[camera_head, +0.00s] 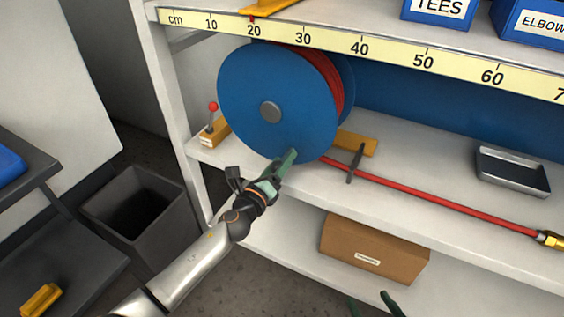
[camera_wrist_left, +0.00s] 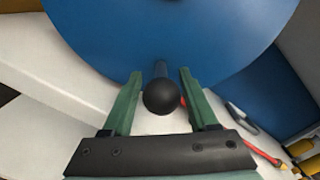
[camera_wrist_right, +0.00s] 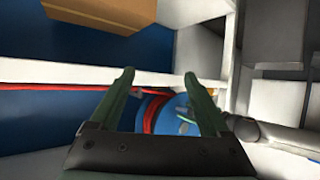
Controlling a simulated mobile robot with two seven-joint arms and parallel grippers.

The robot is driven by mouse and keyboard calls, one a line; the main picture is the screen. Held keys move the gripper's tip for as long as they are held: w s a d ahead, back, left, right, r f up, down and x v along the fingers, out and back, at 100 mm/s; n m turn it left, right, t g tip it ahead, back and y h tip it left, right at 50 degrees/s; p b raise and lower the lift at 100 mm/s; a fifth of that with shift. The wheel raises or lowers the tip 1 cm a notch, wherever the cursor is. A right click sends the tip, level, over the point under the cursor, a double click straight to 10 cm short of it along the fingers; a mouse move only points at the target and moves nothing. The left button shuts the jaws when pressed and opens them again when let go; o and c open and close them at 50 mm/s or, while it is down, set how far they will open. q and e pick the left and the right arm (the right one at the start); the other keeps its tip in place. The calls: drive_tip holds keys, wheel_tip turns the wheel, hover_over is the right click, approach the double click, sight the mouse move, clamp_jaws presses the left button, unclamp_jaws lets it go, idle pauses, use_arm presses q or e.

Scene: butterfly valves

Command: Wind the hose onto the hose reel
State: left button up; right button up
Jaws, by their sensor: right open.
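The hose reel, a large blue drum (camera_head: 262,100), stands on the shelf with red hose (camera_head: 322,78) wound on it. The hose (camera_head: 420,193) runs off it to the right along the shelf to a brass end fitting (camera_head: 550,239). My left gripper (camera_head: 284,166) is at the reel's lower front edge. In the left wrist view its fingers (camera_wrist_left: 162,75) lie either side of a black ball knob (camera_wrist_left: 162,97) on a short shaft at the reel; whether they press on it is unclear. My right gripper (camera_head: 372,302) is open and empty, low in front of the shelves.
A hose guide bar (camera_head: 356,163) stands beside the hose. A red-knobbed lever on a yellow block (camera_head: 213,125) is left of the reel. A metal tray (camera_head: 512,170) sits behind the hose; a cardboard box (camera_head: 373,248) is below.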

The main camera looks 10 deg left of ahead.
use_arm(q)
drive_tip(key=shift+o, duration=0.8)
drive_tip(key=shift+d, duration=0.1)
drive_tip(key=shift+s, duration=0.1)
drive_tip(key=shift+s, duration=0.25)
drive_tip(key=p+v, duration=0.1)
drive_tip(key=v, duration=1.1)
use_arm(e)
drive_tip(key=s+f+g, duration=0.3)
drive_tip(key=s+f, duration=0.1)
drive_tip(key=f, duration=0.1)
drive_tip(key=shift+s+a+f+m, duration=0.15)
drive_tip(key=shift+m, duration=0.15)
use_arm(q)
drive_tip(key=shift+o, duration=0.3)
drive_tip(key=shift+w, duration=0.1)
